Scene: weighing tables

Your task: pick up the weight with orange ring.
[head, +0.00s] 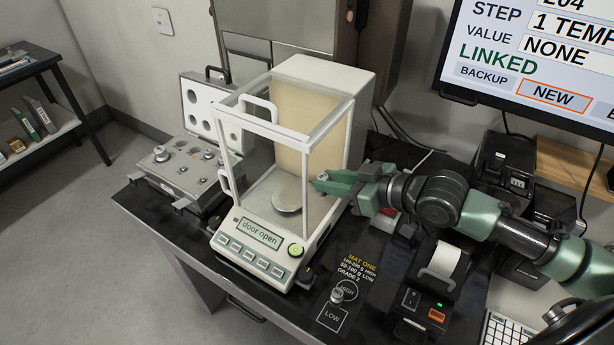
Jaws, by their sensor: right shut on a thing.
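My right gripper (320,182) comes in from the right, its green fingers at the right side of the glass balance (262,232). It is shut on a small greyish thing, mostly hidden by the fingers. I cannot make out an orange ring on it. The balance's round metal pan (287,197) shows left of and below the fingertips and looks empty. No orange ring shows clearly on any weight. My left gripper is out of view.
An open weight case (180,177) with several metal weights stands left of the balance. The balance display (260,233) reads "door open". A small printer (430,297) stands right of the mat. A monitor (535,60) hangs at the upper right.

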